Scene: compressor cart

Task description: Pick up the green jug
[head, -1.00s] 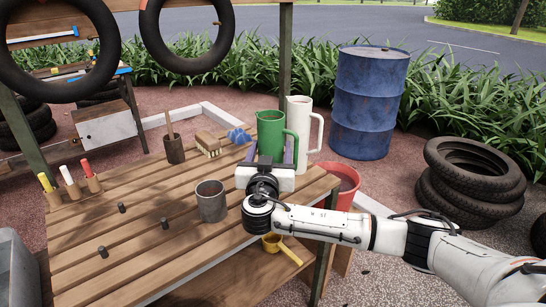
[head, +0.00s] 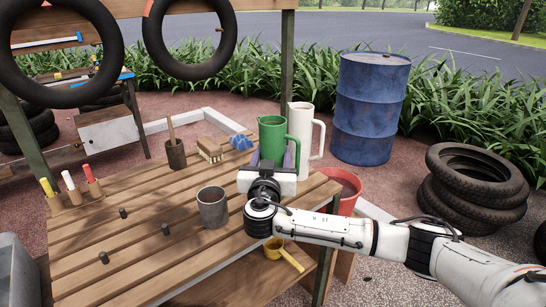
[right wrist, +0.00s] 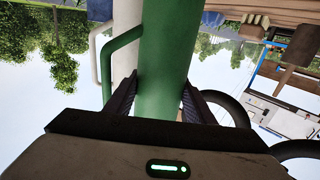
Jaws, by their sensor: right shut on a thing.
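The green jug (head: 272,137) stands upright at the far right of the slatted wooden table (head: 130,255), its handle on the right. My right gripper (head: 272,168) is shut on the green jug, with its fingers on either side of the jug's body. In the right wrist view the jug (right wrist: 165,60) fills the middle between the two fingers (right wrist: 158,103). The jug's lower part is hidden behind the gripper in the head view. My left gripper is not in view.
A white jug (head: 301,135) stands close behind and right of the green one. A grey metal cup (head: 212,208) stands left of my wrist. A red bucket (head: 345,190) is beyond the table's right edge.

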